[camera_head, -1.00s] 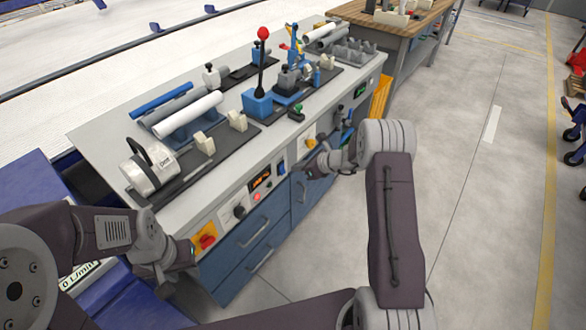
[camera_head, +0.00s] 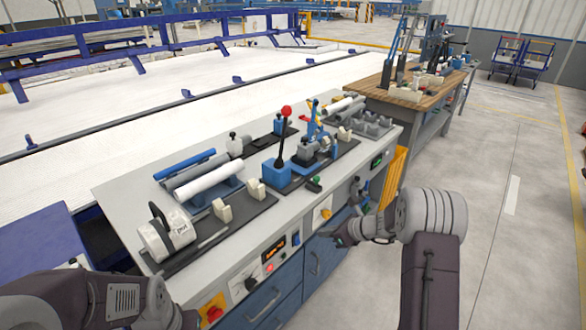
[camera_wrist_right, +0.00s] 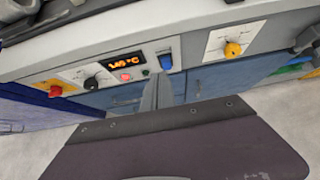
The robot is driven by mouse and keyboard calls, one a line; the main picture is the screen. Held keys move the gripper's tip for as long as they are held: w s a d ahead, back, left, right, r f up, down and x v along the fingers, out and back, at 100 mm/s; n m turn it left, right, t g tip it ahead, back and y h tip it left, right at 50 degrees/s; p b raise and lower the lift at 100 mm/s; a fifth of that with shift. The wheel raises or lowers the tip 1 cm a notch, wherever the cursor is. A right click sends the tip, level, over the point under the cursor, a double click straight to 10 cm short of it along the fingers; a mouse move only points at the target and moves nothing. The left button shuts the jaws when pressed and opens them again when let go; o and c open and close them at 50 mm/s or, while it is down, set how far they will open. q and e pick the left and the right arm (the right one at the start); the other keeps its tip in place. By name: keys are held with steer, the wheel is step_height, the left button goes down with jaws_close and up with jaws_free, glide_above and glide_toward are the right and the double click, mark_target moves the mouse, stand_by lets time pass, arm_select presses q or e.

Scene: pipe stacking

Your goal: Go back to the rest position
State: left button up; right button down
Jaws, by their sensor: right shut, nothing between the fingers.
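My right gripper (camera_head: 340,236) hangs in front of the workbench's front panel, apart from the pipes. In the right wrist view its fingers (camera_wrist_right: 157,92) are together and empty. My left arm (camera_head: 110,302) enters at the bottom left of the head view, and its gripper is cut off by the lower edge. A blue pipe (camera_head: 184,164), a grey pipe (camera_head: 190,178) and a white pipe (camera_head: 209,180) lie side by side at the left of the bench top (camera_head: 115,190). More grey and white pipes (camera_head: 343,106) lie at its far end.
The bench top carries a white cylindrical unit (camera_head: 166,233), a red-knobbed lever (camera_head: 284,138) and a blue clamp (camera_head: 316,130). Its front panel has a display (camera_head: 273,251) and knobs. A wooden table (camera_head: 430,98) stands behind. Open floor (camera_head: 500,245) lies to the right.

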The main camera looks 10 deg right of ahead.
steer(key=w+a+r+n+p, duration=0.1)
steer(key=a+r+p, duration=0.25)
steer(key=r, duration=0.35)
steer(key=s+a+r+n+g+p, duration=0.35)
steer(key=s+a+r+n, duration=0.45)
steer(key=s, duration=0.3)
steer(key=s+d+n+g+h+p, duration=0.2)
steer(key=s+n+h+p, duration=0.1)
steer(key=s+n, duration=0.85)
steer(key=s+d+f+n+h, duration=0.3)
steer(key=s+d+f+n, duration=0.1)
steer(key=s+d+n, duration=0.2)
steer(key=shift+s+n+g, duration=0.15)
steer(key=shift+n+g, duration=0.3)
steer(key=shift+n, duration=0.3)
